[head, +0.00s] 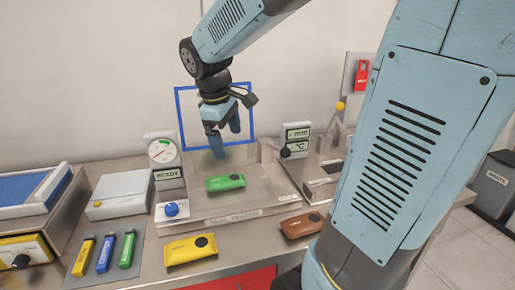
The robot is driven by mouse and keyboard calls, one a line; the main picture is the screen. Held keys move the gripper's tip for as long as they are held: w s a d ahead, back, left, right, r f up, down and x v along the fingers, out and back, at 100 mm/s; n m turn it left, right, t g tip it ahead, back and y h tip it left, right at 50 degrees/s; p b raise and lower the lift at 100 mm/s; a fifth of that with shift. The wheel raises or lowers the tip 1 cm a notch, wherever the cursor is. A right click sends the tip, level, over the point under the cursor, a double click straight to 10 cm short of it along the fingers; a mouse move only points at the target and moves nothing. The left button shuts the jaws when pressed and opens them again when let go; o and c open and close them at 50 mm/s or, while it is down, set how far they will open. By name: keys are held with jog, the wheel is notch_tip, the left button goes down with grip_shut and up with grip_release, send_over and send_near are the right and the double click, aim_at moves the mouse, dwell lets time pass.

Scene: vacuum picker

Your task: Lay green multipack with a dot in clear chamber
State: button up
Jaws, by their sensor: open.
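The green multipack (220,185) lies flat on the steel surface of the packing machine (265,190), with a small dark dot near its right end. A blue-framed clear panel (178,110) stands upright behind it, apparently the chamber's lid. My gripper (226,143) is open, pointing down above and behind the green multipack, in front of the clear panel. Nothing shows between its fingers, and it appears apart from the pack. The chamber's inner edges are hard to make out.
A yellow pack (180,254) and a brown pack (300,226) lie on the counter in front. A blue knob (171,209), a gauge (162,150) and a grey box (122,188) stand left. Several coloured sticks (104,253) lie on a mat. My arm hides part of the right side.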

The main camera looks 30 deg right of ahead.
jog(key=s+r+m+t+y, duration=0.1)
jog(key=s+m+t, duration=0.1)
jog(key=s+m, duration=0.2)
jog(key=s+d+r+m+t+y, duration=0.1)
jog(key=s+m, duration=0.3)
jog(key=s, duration=0.5)
jog(key=shift+s+d+r+m+t, duration=0.3)
jog(key=shift+s+m+t, duration=0.1)
jog(key=shift+t, duration=0.1)
dwell(0.5)
